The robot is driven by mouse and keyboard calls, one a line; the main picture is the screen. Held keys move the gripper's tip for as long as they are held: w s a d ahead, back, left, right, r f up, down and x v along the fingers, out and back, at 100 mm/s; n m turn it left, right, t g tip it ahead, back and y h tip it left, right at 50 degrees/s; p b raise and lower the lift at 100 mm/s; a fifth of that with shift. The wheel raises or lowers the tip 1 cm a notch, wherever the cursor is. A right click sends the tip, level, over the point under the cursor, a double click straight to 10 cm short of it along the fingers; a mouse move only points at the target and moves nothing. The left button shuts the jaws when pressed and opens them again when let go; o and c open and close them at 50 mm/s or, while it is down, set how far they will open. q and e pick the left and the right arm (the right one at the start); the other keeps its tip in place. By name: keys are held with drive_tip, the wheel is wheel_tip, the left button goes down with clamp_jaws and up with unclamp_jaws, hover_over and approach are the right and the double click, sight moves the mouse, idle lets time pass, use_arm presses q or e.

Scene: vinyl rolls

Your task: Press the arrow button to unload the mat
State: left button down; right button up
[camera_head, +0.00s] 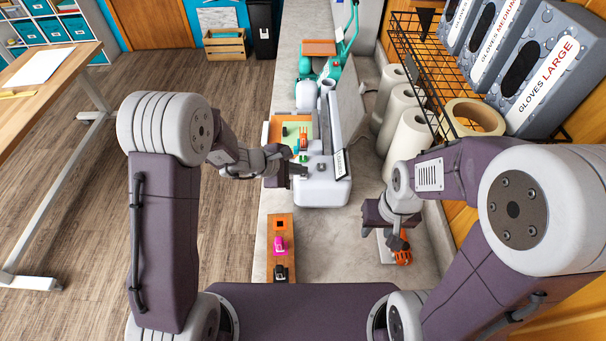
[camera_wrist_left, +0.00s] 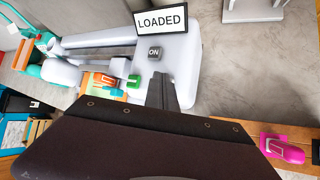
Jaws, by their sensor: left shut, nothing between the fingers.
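The white cutting machine (camera_head: 322,190) stands on the counter, and its small sign (camera_wrist_left: 162,20) reads LOADED in the left wrist view. A grey button (camera_wrist_left: 155,53) marked ON and a green button (camera_wrist_left: 134,81) show there; I cannot make out an arrow on either. The mat (camera_head: 275,134) lies at the machine's left side with small coloured pieces on it. My left gripper (camera_head: 303,170) is shut and empty over the machine's near left end, close to the buttons; its fingers (camera_wrist_left: 160,92) show below the ON button. My right gripper (camera_head: 398,245) is low over the counter at right, its fingers unclear.
An orange object (camera_head: 403,257) is at my right gripper. A wooden strip (camera_head: 280,260) with a pink (camera_head: 279,244) and a black item (camera_head: 280,272) lies on the counter's left edge. White rolls (camera_head: 409,138) and a wire rack (camera_head: 430,65) stand at right.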

sight(300, 176)
use_arm(q)
drive_tip(key=shift+r+p, duration=0.3)
drive_tip(key=shift+r, duration=0.4)
wheel_tip(300, 176, up, 6)
drive_tip(key=p, duration=0.4)
